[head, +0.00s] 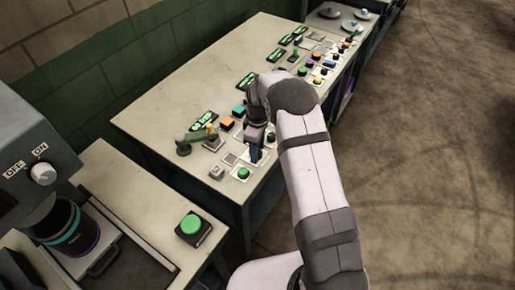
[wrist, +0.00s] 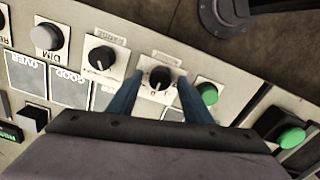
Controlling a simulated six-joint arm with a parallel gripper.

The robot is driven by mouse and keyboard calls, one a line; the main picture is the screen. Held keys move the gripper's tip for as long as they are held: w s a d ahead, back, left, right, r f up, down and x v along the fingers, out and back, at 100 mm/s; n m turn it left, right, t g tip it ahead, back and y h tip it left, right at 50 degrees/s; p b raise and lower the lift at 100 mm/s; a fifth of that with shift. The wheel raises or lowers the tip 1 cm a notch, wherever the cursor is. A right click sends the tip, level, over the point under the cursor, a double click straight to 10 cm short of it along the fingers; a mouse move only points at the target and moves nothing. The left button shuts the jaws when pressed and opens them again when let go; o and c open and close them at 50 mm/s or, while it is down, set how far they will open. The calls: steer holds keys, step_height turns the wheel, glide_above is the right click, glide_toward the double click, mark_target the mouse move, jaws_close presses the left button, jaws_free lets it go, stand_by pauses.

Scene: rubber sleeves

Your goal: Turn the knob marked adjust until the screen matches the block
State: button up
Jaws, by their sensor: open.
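In the wrist view, a black knob (wrist: 160,77) with a white pointer line sits on a white plate. The small label beside the knob is too blurred to read. The blue fingers of my gripper (wrist: 159,82) are open, one on either side of the knob. I cannot tell whether they touch it. In the head view, my gripper (head: 257,150) is low over the near part of the bench panel, with the knob hidden. A lit green screen (head: 202,121) stands behind the controls; its text is too small to read. I cannot tell which item is the block.
A second black knob (wrist: 101,57), a grey DIM button (wrist: 46,37) and a green button (wrist: 208,92) sit close to the fingers. OVER (wrist: 27,75) and GOOD (wrist: 68,87) cards lie nearby. A green jointed object (head: 196,138) stands left of my gripper.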

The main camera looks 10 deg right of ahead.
steer(key=shift+c, duration=0.3)
steer(key=c, duration=1)
steer(key=shift+m, duration=0.3)
steer(key=m+b, duration=0.1)
steer(key=m, duration=0.1)
steer(key=shift+m+b, duration=0.3)
steer(key=shift+b, duration=0.05)
steer(key=m+b, duration=0.1)
steer(key=m, duration=0.3)
steer(key=m+b, duration=0.1)
steer(key=m, duration=0.4)
steer(key=shift+m+b, duration=0.45)
steer(key=shift+m, duration=1.45)
steer(key=shift+w, duration=0.1)
